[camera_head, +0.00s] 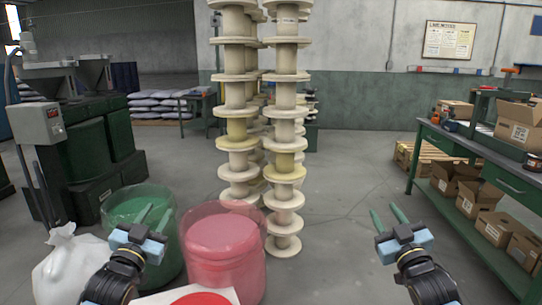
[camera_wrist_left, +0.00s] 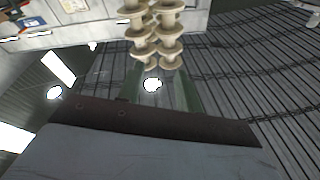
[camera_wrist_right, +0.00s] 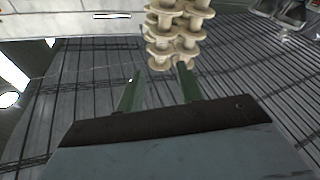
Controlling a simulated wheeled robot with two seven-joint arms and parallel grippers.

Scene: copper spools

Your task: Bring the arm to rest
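My left gripper (camera_head: 154,217) is raised in front of the green bin at the lower left of the head view. Its two green fingers are apart with nothing between them; they also show in the left wrist view (camera_wrist_left: 162,92). My right gripper (camera_head: 388,216) is raised over open floor at the lower right. Its fingers are apart and empty, as the right wrist view (camera_wrist_right: 160,88) also shows. Tall stacks of cream spools (camera_head: 237,92) stand in the middle, beyond both grippers and apart from them.
A green bin (camera_head: 118,212) and a red bin (camera_head: 225,262) stand at the lower left, beside a white bag (camera_head: 72,268). A green workbench (camera_head: 470,155) with cardboard boxes (camera_head: 518,125) is on the right. The floor (camera_head: 345,190) between the stacks and bench is clear.

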